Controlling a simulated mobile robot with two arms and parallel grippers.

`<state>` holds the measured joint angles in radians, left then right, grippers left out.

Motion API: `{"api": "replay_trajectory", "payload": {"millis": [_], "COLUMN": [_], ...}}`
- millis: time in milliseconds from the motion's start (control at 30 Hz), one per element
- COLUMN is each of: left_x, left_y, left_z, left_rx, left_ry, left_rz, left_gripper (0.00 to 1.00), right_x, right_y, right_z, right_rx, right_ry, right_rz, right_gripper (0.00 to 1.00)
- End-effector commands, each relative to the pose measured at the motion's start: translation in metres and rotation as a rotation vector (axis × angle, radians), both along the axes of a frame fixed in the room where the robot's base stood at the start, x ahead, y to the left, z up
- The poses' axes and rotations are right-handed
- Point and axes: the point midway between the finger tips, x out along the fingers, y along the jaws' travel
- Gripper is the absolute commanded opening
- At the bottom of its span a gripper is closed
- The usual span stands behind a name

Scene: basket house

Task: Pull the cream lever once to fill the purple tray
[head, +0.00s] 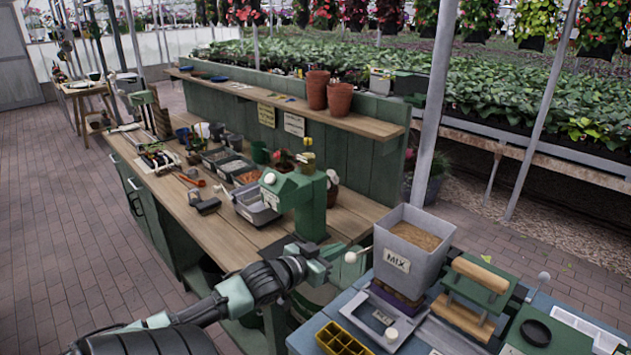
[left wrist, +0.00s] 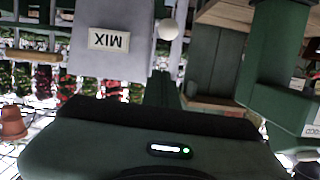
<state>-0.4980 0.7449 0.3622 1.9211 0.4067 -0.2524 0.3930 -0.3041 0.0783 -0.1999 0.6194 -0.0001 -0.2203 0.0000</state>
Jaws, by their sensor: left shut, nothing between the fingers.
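The cream lever's round knob (head: 350,257) sticks out on a thin rod from the left side of the grey hopper marked MIX (head: 391,276). The hopper holds brown mix. In the left wrist view, which is upside down, the cream knob (left wrist: 168,28) shows beside the hopper (left wrist: 100,60). My left gripper (head: 350,270) is shut and empty, right by the knob; I cannot tell whether they touch. A dark purple piece (head: 398,299), seemingly the tray, sits under the hopper, mostly hidden. My right gripper is not in view.
A green post machine (head: 311,205) stands left of the hopper on the wooden bench. A yellow cell tray (head: 342,341) and a grey recessed plate (head: 368,318) lie in front. A green press with a wooden handle (head: 480,273) stands to the right.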

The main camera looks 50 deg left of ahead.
Motion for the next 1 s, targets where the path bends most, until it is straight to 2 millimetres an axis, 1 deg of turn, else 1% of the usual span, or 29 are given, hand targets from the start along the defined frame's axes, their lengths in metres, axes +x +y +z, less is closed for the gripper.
{"api": "replay_trajectory", "payload": {"millis": [33,200,300,400,600,1000], "left_x": [-0.010,-0.039,-0.052,-0.060,-0.067,-0.067], "left_y": [-0.001,-0.005,-0.006,-0.007,-0.008,-0.008], "left_z": [-0.002,0.004,0.007,0.009,0.012,0.012], "left_rx": [0.000,0.000,0.000,0.001,0.002,0.001], "left_ry": [0.002,0.000,-0.002,-0.004,-0.005,-0.006], "left_rz": [0.000,-0.001,-0.001,-0.001,0.000,-0.001], "left_gripper": [0.00,0.00,0.00,0.00,0.00,0.00], "right_x": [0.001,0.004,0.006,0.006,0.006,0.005], "right_y": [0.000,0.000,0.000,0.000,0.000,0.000], "right_z": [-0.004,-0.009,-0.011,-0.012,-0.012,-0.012], "right_rx": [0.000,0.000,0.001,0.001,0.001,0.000], "right_ry": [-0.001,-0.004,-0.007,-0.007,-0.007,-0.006], "right_rz": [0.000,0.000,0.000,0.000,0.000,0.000], "right_gripper": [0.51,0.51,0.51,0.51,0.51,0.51]}}
